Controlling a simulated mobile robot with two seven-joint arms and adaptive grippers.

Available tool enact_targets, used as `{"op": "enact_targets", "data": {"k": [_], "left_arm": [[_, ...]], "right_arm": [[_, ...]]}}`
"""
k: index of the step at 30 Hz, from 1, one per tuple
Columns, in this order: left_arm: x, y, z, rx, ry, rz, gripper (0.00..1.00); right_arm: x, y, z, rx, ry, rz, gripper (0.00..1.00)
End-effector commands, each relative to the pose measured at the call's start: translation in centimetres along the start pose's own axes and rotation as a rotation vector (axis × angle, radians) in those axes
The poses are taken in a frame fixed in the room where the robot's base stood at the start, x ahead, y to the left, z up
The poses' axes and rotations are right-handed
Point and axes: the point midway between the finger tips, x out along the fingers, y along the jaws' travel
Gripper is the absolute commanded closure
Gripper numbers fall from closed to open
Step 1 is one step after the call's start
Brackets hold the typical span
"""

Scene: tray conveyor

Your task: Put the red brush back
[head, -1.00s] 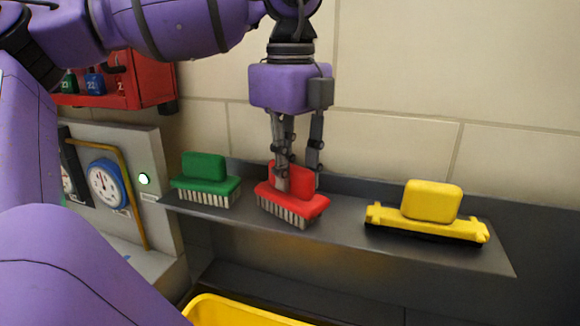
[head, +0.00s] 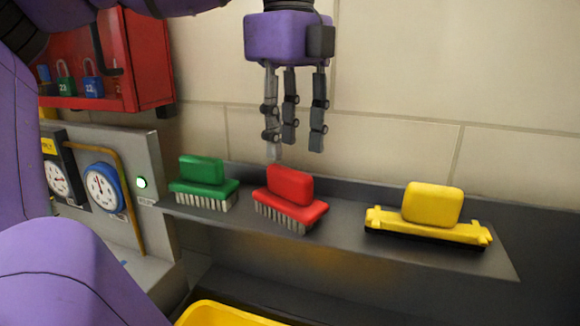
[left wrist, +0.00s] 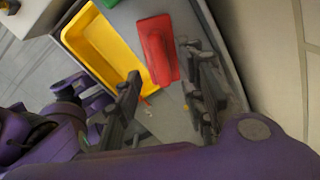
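The red brush (head: 291,187) stands bristles down on the grey shelf, between the green brush and the yellow brush. My left gripper (head: 294,148) is above the red brush, its fingers pointing down, spread and empty. A gap shows between the fingertips and the brush handle. In the left wrist view the red brush (left wrist: 158,52) lies beyond the open fingers (left wrist: 165,100), with nothing between them. My right gripper is not in view.
A yellow bin (head: 225,314) is below. A panel with gauges (head: 101,187) and a red lock cabinet (head: 147,60) are at left. The tiled wall is close behind.

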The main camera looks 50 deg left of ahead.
Motion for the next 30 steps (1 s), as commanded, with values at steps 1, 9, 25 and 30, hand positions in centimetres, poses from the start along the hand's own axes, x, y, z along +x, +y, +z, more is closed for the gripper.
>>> {"op": "enact_targets", "data": {"k": [1,9,25,30], "left_arm": [[-1.2,-0.1,0.0,-0.003,-0.003,-0.002,0.63],[-5.2,0.0,0.0,-0.002,-0.001,0.0,0.63],[-6.0,0.0,0.0,0.001,0.001,0.0,0.63],[-6.0,0.0,0.0,0.001,0.001,0.0,0.63]], "right_arm": [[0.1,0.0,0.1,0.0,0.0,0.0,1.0],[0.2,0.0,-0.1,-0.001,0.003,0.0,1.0],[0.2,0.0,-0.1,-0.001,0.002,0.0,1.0],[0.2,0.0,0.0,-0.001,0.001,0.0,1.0]]}}
